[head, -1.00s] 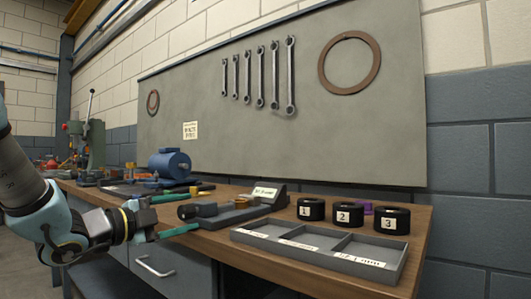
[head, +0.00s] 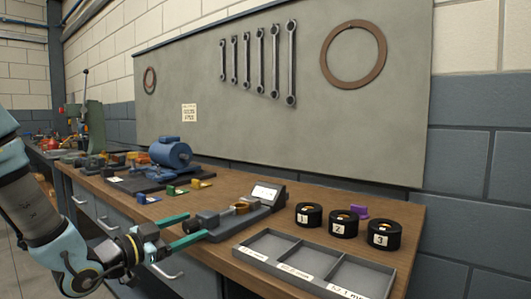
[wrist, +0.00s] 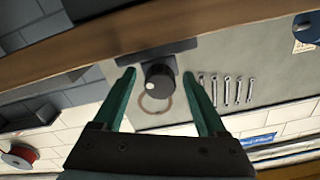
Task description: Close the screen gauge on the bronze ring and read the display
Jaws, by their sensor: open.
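The screen gauge (head: 228,222) lies on the bench, a grey base with a dark knob (head: 207,219) at its near left end and a tilted display (head: 267,192) at its far right end. The display's writing is too small to read. The bronze ring (head: 242,207) sits on the gauge between knob and display, partly hidden. My gripper (head: 198,226) is open, its two teal fingers pointing at the knob. In the wrist view the dark knob (wrist: 160,82) appears between the fingertips, with no clear grip on it.
A grey tray with three compartments (head: 312,262) lies at the bench's front right. Three numbered black cups (head: 344,222) stand behind it, with a purple piece (head: 361,212) nearby. A blue motor (head: 171,154) and small coloured parts lie left.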

